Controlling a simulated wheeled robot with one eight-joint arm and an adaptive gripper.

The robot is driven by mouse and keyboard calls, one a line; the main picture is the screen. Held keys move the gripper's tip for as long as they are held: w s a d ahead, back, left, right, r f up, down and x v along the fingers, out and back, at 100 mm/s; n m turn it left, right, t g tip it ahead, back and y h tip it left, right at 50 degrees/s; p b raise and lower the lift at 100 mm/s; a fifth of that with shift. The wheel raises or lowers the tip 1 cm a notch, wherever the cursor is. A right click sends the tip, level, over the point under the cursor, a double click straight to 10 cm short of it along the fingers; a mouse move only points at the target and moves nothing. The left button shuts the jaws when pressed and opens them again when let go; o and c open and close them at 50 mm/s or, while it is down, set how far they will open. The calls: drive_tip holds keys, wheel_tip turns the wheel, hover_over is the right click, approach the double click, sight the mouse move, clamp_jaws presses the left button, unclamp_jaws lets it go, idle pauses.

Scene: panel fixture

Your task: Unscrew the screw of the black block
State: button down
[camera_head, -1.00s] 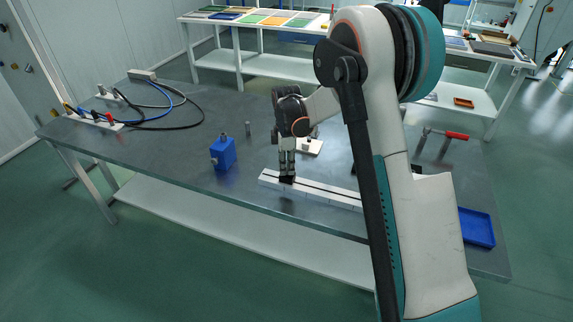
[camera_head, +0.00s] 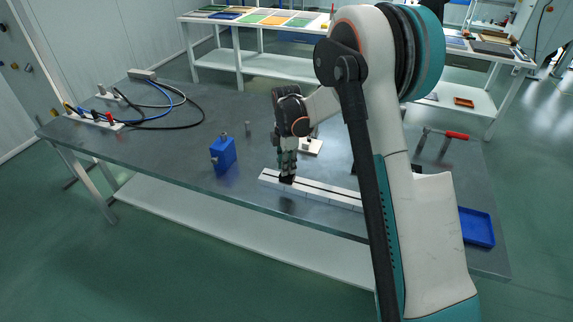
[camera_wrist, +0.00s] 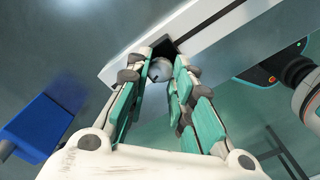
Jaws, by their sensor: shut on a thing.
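The black block (camera_head: 287,180) sits on the white rail (camera_head: 323,190) near the rail's left end in the head view. In the wrist view the block (camera_wrist: 166,47) shows only as a dark patch behind my fingertips. The round grey screw head (camera_wrist: 160,70) shows between the fingertips there. My gripper (camera_head: 287,173) points down over the block and is shut on the screw; in the wrist view its teal-padded fingers (camera_wrist: 166,80) stand on both sides of the screw head. The fingers hide most of the block, and the screw's shaft is not visible.
A blue block (camera_head: 223,155) stands to the left on the dark table (camera_head: 190,185). Cables with plugs (camera_head: 108,117) lie at the far left. A white-based fixture (camera_head: 309,147) is behind my gripper. A blue tray (camera_head: 476,228) and a red-handled tool (camera_head: 447,134) are at the right.

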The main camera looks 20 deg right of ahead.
drive_tip(key=c, duration=1.4)
unclamp_jaws()
drive_tip(key=shift+r, duration=0.1)
wheel_tip(320, 180, up, 12)
